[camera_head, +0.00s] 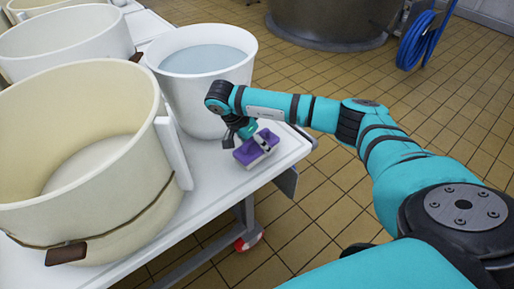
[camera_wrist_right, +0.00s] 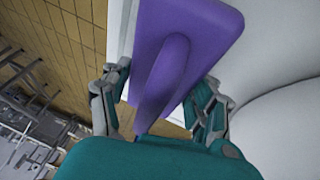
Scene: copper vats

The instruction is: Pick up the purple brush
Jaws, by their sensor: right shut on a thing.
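The purple brush (camera_head: 257,147) is at the right end of the white table, beside the white bucket. It has a purple back with a raised handle and a pale underside. My right gripper (camera_head: 240,134) reaches down to it from above and is shut on it. In the right wrist view the brush (camera_wrist_right: 180,60) fills the upper middle, with the fingers of my right gripper (camera_wrist_right: 165,105) on either side of its handle. I cannot tell whether the brush still touches the table. My left gripper is not in view.
A white bucket (camera_head: 205,100) of water stands just left of the brush. Large cream vats (camera_head: 75,150) fill the left of the white table (camera_head: 215,190). The tiled floor right of the table is open, with a blue hose (camera_head: 415,42) at the back.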

